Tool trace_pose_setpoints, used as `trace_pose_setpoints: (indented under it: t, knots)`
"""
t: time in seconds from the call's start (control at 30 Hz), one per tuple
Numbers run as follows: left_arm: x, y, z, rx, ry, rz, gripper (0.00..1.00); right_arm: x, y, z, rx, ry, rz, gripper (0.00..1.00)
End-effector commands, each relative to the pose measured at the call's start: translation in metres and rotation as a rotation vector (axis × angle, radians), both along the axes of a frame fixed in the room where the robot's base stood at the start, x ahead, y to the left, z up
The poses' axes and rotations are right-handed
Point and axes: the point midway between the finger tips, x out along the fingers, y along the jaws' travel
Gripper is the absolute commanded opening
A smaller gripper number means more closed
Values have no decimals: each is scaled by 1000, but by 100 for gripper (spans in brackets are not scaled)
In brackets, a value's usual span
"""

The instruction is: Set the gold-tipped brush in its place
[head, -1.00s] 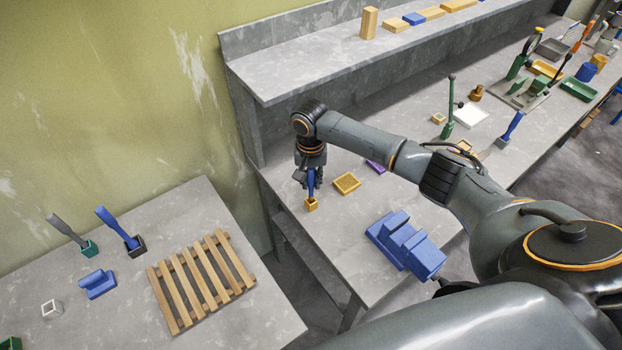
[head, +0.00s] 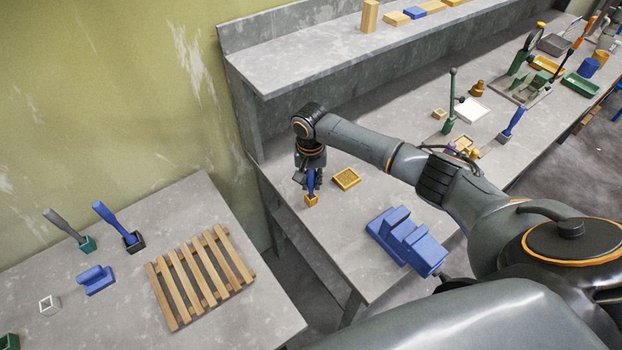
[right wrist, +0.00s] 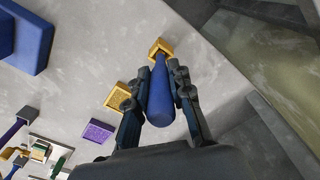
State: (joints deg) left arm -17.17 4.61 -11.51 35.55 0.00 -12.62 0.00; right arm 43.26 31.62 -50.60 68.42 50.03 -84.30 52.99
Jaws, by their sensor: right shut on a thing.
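The brush (head: 311,182) has a blue handle and a gold square piece (head: 311,200) at its lower end. My right gripper (head: 310,178) is shut on the handle and holds it roughly upright at the near left end of the long bench. In the right wrist view the blue handle (right wrist: 160,95) lies between both fingers (right wrist: 161,100), with the gold square (right wrist: 160,48) at its far end. I cannot tell whether the gold square is the brush's tip or a holder around it. It appears to be at the bench top. My left gripper is out of view.
A yellow pad (head: 346,179) lies beside the gripper. A blue stepped block (head: 406,240) stands at the bench's front. A purple pad (right wrist: 98,131) shows in the wrist view. The left table holds a wooden rack (head: 200,277) and a blue-handled brush (head: 117,224) in a dark holder.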

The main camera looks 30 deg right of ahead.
Motion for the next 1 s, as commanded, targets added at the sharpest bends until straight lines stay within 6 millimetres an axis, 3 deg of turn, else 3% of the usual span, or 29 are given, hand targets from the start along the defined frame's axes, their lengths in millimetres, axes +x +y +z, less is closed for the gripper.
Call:
trace_pose_setpoints:
  t: [0.5, 0.87, 0.9, 1.0]
  knots:
    - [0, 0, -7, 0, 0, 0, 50, -1, 0, -16, 0, 1, 0, 0]
    - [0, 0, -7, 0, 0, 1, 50, 0, 0, -17, -1, 0, 0, 0]
    - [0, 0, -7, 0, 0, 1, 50, 0, 0, -17, -1, 0, 0, 27]
    - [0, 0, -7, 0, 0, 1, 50, 0, 0, -17, 0, 1, 0, 47]
